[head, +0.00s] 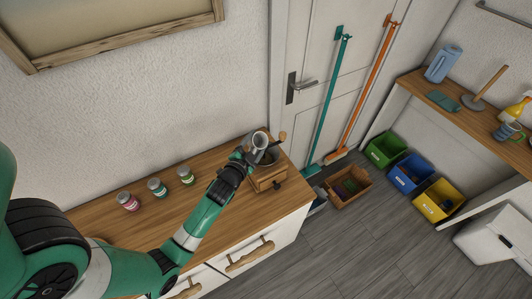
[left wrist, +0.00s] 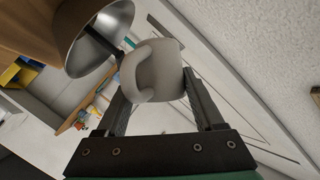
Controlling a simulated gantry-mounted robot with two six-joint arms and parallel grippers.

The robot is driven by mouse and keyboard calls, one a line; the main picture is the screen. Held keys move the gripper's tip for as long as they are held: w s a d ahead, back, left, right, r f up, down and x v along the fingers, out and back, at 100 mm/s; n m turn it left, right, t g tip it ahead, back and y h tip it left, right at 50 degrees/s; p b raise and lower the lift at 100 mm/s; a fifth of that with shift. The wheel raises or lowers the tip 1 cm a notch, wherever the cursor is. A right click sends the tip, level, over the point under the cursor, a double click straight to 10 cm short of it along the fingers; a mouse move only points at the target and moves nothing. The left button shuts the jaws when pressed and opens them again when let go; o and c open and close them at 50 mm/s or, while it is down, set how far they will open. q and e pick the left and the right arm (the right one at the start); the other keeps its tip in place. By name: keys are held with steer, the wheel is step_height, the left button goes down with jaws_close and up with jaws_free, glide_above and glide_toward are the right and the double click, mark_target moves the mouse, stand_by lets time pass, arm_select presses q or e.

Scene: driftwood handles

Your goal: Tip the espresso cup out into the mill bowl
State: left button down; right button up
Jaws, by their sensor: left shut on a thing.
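My left gripper (head: 243,157) is shut on the espresso cup (head: 259,140) and holds it up over the right part of the wooden counter. The pale grey cup also shows between the two fingers in the left wrist view (left wrist: 165,70), its handle toward the left. The mill (head: 268,178) is a wooden box on the counter with a metal bowl (head: 269,158) on top. The cup is close above the bowl in the head view; the bowl's shiny inside shows beside the cup in the left wrist view (left wrist: 98,40). I cannot tell the cup's exact tilt or its contents.
Three small jars, pink-labelled (head: 128,201), teal-labelled (head: 157,188) and green-labelled (head: 186,176), stand on the counter (head: 100,222) to the left. The wall is close behind. Bins and a wooden crate (head: 347,187) stand on the floor to the right.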

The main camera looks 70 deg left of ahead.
mark_target(250, 141)
arm_select(q)
steer(key=p, duration=0.2)
steer(key=a+r+n+h+p, duration=0.1)
steer(key=p, duration=0.2)
steer(key=shift+s+a+r+n, duration=0.15)
steer(key=shift+s+r+n, duration=0.05)
steer(key=shift+r+n, duration=0.1)
steer(key=shift+s+a+f+n, duration=0.15)
steer(key=shift+a+f+n, duration=0.25)
steer(key=shift+a+f, duration=0.1)
steer(key=f+b, duration=0.1)
steer(key=a+f+h+b, duration=0.1)
steer(key=b, duration=0.1)
steer(key=shift+s+f+n, duration=0.2)
steer(key=shift+f+n, duration=0.15)
steer(key=shift+n, duration=0.05)
step_height(250, 141, up, 7)
steer(key=s+a+n+h+p, duration=0.1)
steer(key=a+n+h+p, duration=0.1)
steer(key=a+n+p, duration=0.1)
steer(key=shift+p, duration=0.75)
arm_select(e)
step_height(250, 141, up, 8)
arm_select(q)
steer(key=shift+r, duration=0.1)
arm_select(e)
steer(key=shift+w+f, duration=0.1)
steer(key=shift+f, duration=0.05)
